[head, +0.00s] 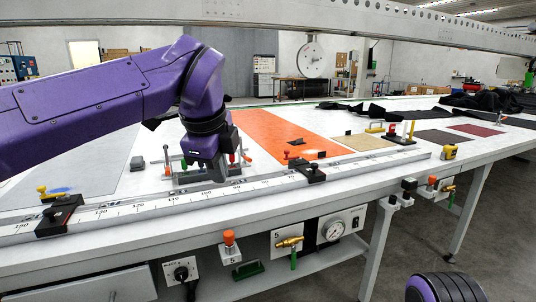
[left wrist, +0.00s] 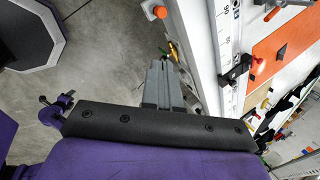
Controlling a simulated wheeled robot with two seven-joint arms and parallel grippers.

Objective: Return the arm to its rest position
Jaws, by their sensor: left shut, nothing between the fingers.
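My left arm (head: 110,92), purple, comes in from the left in the head view and bends down at the elbow-like joint. My right gripper does not show.
The white table (head: 345,190) carries a ruler rail (head: 230,190) with black stops, an orange sheet (head: 275,135) and a small frame with clamps (head: 188,178). Below its front edge are a gauge (head: 333,231) and a knob (head: 181,273). Grey floor (head: 480,240) is clear at right.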

